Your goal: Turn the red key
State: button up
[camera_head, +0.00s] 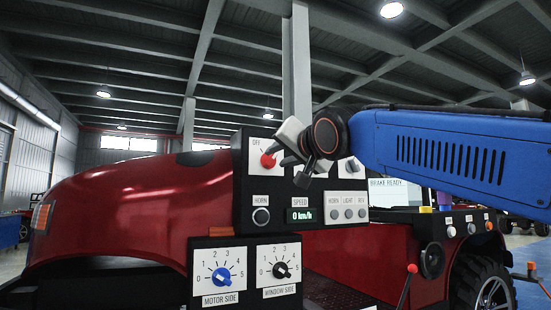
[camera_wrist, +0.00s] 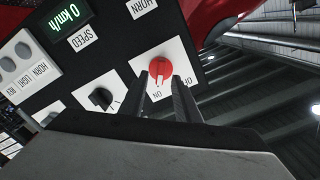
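The red key (camera_head: 268,160) is a round red knob on a white plate, at the upper left of the black control panel. It also shows in the wrist view (camera_wrist: 158,68), where the picture is turned over. OFF is printed at the plate's upper left in the head view; ON shows between my fingers in the wrist view. My gripper (camera_head: 295,171) is just right of the key, partly covering the plate. In the wrist view my gripper (camera_wrist: 160,75) has its two dark fingers apart, with the key's lower part between their tips. No contact is visible.
A black knob (camera_head: 352,165), speed display (camera_head: 301,215) reading 0 km/h, horn button (camera_head: 261,216) and several small buttons share the panel. Below are a blue dial (camera_head: 222,277) and a black dial (camera_head: 281,271). A red vehicle (camera_head: 120,205) stands behind.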

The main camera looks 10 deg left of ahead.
aim_at(270, 160)
jog(key=shift+x, duration=1.4)
